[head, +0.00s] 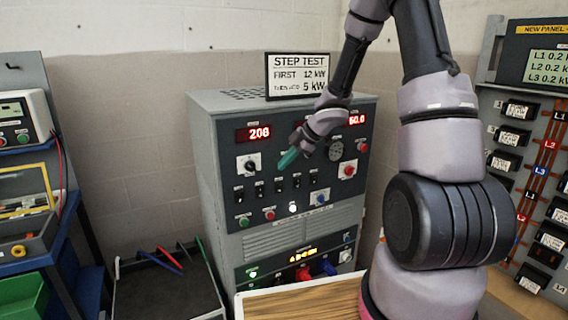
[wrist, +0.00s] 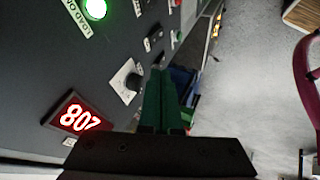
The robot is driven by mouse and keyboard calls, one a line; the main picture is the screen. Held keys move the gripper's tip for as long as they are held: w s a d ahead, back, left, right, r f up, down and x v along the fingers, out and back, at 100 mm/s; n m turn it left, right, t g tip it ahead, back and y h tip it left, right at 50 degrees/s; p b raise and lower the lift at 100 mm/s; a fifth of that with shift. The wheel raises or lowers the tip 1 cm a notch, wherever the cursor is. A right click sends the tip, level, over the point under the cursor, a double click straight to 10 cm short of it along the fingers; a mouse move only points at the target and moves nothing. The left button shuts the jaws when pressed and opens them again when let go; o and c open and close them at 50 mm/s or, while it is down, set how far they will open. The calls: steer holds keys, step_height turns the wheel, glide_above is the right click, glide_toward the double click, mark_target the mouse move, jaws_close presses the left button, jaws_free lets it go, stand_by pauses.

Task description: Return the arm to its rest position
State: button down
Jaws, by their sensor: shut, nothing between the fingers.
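My arm reaches from the right side of the head view to the front of a grey control cabinet (head: 228,168). My gripper (head: 284,161) has green fingertips and is in front of the cabinet's face, near the row of black switches. In the wrist view the green fingers (wrist: 160,92) are together with nothing between them. The panel shows there with a lit red display (wrist: 78,118), a black knob on a white plate (wrist: 128,82) and a lit green lamp (wrist: 96,8). I cannot tell whether the fingertips touch the panel.
A step test sign (head: 297,75) stands on the cabinet. A wooden top (head: 300,303) is in front of it. A dark tray with cables (head: 165,290) is at lower left, beside a blue-framed bench (head: 66,228). A panel with breakers and red wiring (head: 530,150) is at right.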

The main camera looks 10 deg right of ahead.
steer(key=w+d+r+m+t+h, duration=0.2)
steer(key=d+r+m+t+h, duration=0.4)
steer(key=r, duration=0.7)
steer(key=s+d+r+m+g+h, duration=0.1)
steer(key=s+d+r+m+h, duration=0.1)
steer(key=s+d+r+m, duration=0.6)
steer(key=s+a+r+m+g+y, duration=0.1)
steer(key=s+m, duration=0.4)
steer(key=s, duration=0.5)
steer(key=s+a+r+m+g+y, duration=0.1)
steer(key=s+a+r+m, duration=0.3)
steer(key=s, duration=0.7)
steer(key=shift+s+a+m+g+y, duration=0.2)
steer(key=shift+a+m+g+y, duration=0.15)
steer(key=shift+a+y, duration=0.75)
